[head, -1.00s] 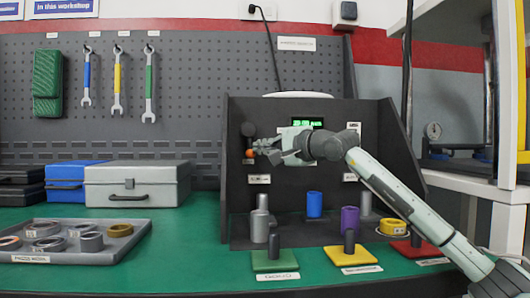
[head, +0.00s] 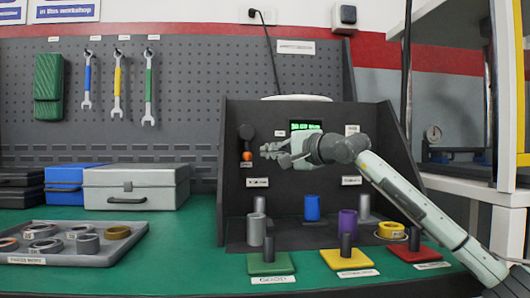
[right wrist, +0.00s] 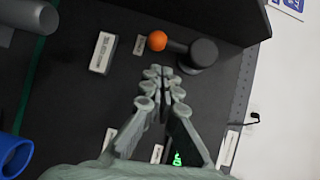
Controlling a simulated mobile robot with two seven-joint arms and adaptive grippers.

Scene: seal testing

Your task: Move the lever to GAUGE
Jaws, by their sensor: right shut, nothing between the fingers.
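The lever is a dark round hub (head: 246,131) with an orange ball (head: 246,155) at its end, on the left of the dark panel. The ball hangs below the hub, close above a small label whose words I cannot read. In the right wrist view the orange ball (right wrist: 157,40) and hub (right wrist: 204,53) are unobstructed. My right gripper (head: 264,151) is shut and empty, just right of the ball in the head view and apart from it. In the right wrist view its fingertips (right wrist: 163,77) lie together near the lever. My left gripper is not in view.
A green-lit display (head: 305,126) is on the panel, behind my right gripper. Below stand a blue cylinder (head: 312,208), a purple one (head: 347,222) and grey ones. Green (head: 270,264), yellow and red pads lie in front. A parts tray (head: 70,258) is at left.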

